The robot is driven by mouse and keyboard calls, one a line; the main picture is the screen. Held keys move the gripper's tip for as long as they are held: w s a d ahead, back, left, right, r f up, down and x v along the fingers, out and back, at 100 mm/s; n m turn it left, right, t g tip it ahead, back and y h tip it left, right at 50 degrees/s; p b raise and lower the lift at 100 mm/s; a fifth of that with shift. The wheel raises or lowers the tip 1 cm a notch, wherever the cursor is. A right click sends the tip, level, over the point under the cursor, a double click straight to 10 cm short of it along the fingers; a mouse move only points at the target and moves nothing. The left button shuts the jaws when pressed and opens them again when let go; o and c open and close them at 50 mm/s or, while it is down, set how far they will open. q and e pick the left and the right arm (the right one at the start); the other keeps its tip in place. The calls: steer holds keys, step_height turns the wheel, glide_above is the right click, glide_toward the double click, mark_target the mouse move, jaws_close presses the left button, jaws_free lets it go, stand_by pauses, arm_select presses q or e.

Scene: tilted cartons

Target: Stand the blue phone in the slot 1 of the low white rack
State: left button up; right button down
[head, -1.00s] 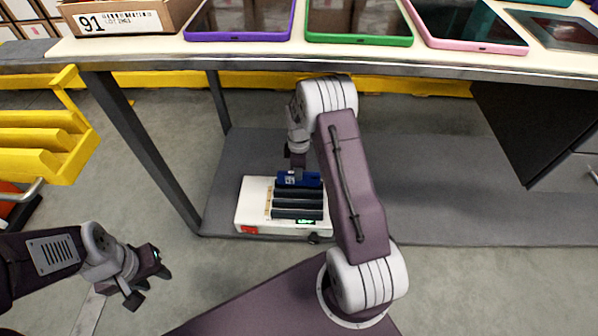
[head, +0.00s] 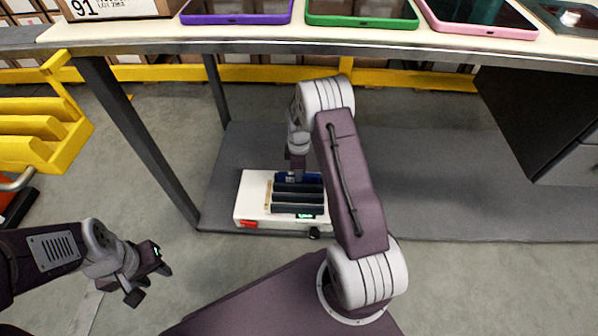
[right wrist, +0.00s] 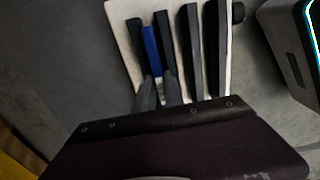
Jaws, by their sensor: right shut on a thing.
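The low white rack (head: 252,198) stands on the grey shelf under the table, with several dark dividers across it. The blue phone (right wrist: 151,45) is between the two leftmost dividers in the right wrist view. In the head view only a bit of the phone (head: 281,177) shows behind the rearmost dividers. My right gripper (right wrist: 159,92) is shut on the phone; its fingertips are down close to the dividers. Whether the phone touches the slot floor is hidden. My left gripper (head: 150,284) is open and empty, left of the rack and well apart from it.
The table (head: 330,42) above carries a purple tablet (head: 236,10), a green tablet (head: 361,11) and a pink one (head: 480,15). A yellow rack (head: 45,130) is at the left. The shelf right of the white rack is clear.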

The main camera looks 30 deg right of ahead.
steer(key=shift+f, duration=0.25)
stand_by(0.6)
steer(key=c, duration=1.3)
jaws_free()
steer(key=shift+c, duration=0.2)
steer(key=shift+r, duration=0.1)
